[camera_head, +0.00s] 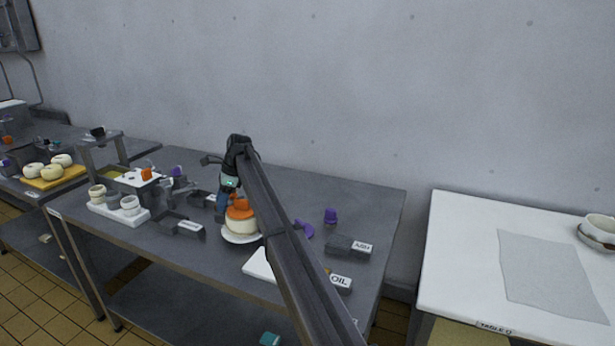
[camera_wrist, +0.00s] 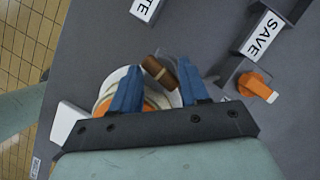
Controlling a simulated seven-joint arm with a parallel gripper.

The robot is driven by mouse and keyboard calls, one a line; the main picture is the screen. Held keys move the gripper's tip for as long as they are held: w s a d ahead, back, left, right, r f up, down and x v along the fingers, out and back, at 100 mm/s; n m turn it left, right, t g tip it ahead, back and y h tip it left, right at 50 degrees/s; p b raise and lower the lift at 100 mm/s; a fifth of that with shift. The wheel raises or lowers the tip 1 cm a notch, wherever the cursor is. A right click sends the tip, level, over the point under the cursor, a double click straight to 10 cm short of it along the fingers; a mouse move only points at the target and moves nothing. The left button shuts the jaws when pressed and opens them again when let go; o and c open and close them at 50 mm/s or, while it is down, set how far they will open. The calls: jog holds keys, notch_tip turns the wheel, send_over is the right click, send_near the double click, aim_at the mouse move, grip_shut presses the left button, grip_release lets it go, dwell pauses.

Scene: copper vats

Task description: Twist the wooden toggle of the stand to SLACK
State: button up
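In the wrist view, a brown wooden piece (camera_wrist: 160,72), which looks like the toggle, lies between and beyond the blue fingers of my gripper (camera_wrist: 159,66). The fingers are apart; I cannot tell whether either touches the wood. Behind the left finger is a round white and orange piece (camera_wrist: 104,104), partly hidden. In the head view, my gripper (camera_head: 223,203) is low over the table beside a cream pot with an orange top (camera_head: 240,217) on a white plate (camera_head: 236,238). The toggle is not clear there, and no SLACK mark is readable.
In the wrist view, a SAVE label (camera_wrist: 262,36) and an orange knob (camera_wrist: 258,87) lie to the right.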

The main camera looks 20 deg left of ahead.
jog(key=shift+d+r+m, duration=0.1)
jog(key=shift+r+m, duration=0.05)
jog(key=shift+m, duration=0.25)
jog(key=v, duration=1.4)
jog(key=w+d+f+n+t, duration=0.3)
jog(key=w+d+n, duration=0.3)
jog(key=d+n, duration=0.3)
jog(key=w+d+f+n+t+h, duration=0.1)
jog(key=w+d+f+n+t, duration=0.2)
jog(key=d+n, duration=0.7)
jog(key=w+d+t, duration=0.1)
jog(key=w+t, duration=0.1)
jog(key=w, duration=0.1)
jog(key=shift+f, duration=0.15)
dwell(0.4)
